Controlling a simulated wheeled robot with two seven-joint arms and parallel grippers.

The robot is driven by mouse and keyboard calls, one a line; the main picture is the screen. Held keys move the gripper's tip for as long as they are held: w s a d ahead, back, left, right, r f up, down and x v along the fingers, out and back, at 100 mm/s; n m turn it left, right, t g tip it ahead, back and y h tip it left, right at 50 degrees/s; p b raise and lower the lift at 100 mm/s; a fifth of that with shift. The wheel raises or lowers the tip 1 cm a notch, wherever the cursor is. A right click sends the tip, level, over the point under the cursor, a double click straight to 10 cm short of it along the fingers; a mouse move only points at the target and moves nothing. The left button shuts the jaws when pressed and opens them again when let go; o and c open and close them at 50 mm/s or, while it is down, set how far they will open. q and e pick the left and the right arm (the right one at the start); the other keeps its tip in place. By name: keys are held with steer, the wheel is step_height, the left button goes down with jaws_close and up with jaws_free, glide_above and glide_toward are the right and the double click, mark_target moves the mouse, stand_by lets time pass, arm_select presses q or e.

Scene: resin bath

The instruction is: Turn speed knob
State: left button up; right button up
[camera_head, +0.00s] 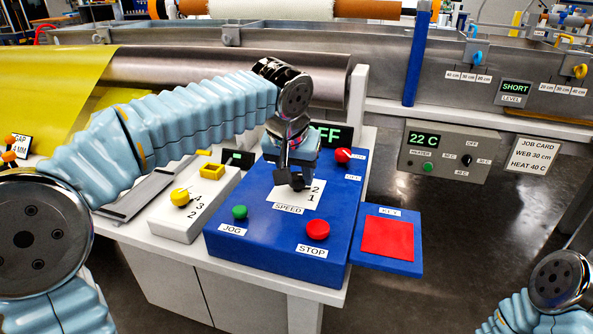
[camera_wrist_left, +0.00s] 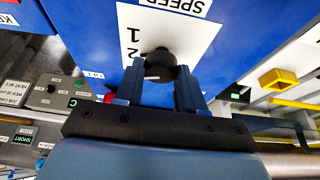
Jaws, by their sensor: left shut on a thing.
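The black speed knob (camera_wrist_left: 160,66) sits on a white dial card (camera_wrist_left: 198,35) marked SPEED, with 1 and 2 readable. My left gripper (camera_wrist_left: 160,88) is shut on the knob, one finger on each side. In the head view my left gripper (camera_head: 297,176) reaches down onto the blue control box (camera_head: 265,238), and hides most of the knob and part of the dial. The knob's pointer setting cannot be read. My right arm shows at the lower right corner of the head view, but its gripper is out of view.
The box carries a green JOG button (camera_head: 239,212), a red STOP button (camera_head: 317,230), another red button (camera_head: 343,155) and a display ending in FF (camera_head: 333,135). A red pad (camera_head: 388,238) lies at right. A white box with a yellow knob (camera_head: 180,196) stands at left.

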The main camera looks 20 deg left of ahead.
arm_select(q)
steer(key=o, duration=1)
steer(key=shift+o, duration=0.2)
steer(key=p+v, duration=0.2)
steer(key=v, duration=1.2)
steer(key=shift+s+f, duration=0.1)
steer(key=shift+f, duration=0.05)
